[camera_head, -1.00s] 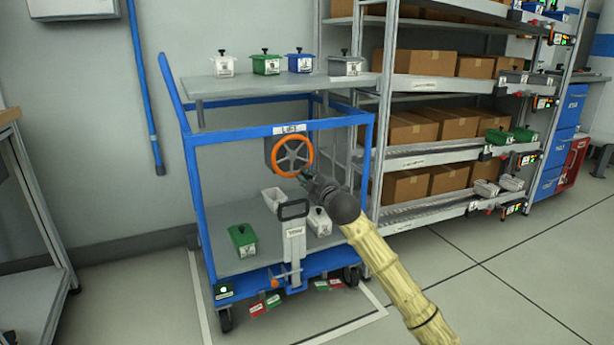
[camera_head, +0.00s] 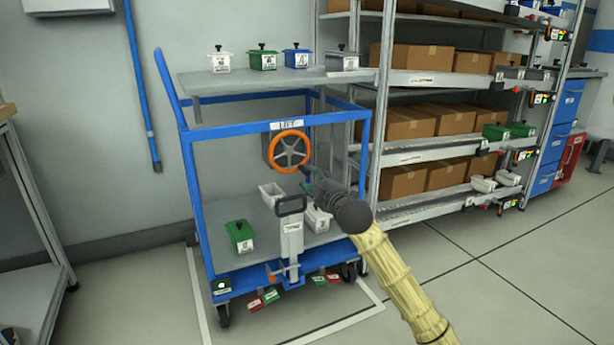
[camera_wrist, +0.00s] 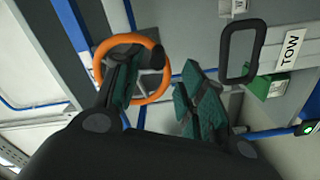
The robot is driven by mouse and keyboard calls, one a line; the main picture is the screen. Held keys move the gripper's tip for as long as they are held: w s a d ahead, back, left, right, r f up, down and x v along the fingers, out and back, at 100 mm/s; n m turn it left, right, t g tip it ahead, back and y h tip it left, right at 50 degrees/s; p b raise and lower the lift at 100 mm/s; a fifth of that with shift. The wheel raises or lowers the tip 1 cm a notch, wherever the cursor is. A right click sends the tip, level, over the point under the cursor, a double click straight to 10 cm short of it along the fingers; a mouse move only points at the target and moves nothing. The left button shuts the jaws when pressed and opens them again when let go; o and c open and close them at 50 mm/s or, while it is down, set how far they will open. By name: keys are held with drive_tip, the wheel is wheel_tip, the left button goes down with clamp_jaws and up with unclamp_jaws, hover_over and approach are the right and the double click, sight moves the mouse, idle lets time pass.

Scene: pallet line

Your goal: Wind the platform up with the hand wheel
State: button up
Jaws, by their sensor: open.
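The orange hand wheel (camera_head: 290,152) is mounted on the blue trolley below its LIFT label. In the wrist view the orange wheel (camera_wrist: 155,82) lies beyond my left finger, which covers part of its rim. A dark knob shows on the wheel there. My gripper (camera_head: 307,175) is just right of and below the wheel in the head view. In the wrist view my gripper (camera_wrist: 160,95) is open, with nothing between its green-padded fingers. The grey platform (camera_head: 270,82) is the trolley's upper deck, raised above the blue frame. I cannot tell whether a finger touches the wheel.
Several lidded boxes, one blue (camera_head: 299,62), stand on the platform. A tow handle (camera_head: 291,206) stands upright in front of the lower deck; it also shows in the wrist view (camera_wrist: 241,50). A shelf rack (camera_head: 430,80) with cartons stands close on the right.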

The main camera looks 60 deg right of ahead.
drive_tip(key=v, duration=0.5)
drive_tip(key=shift+s+a, duration=0.1)
drive_tip(key=shift+s, duration=0.25)
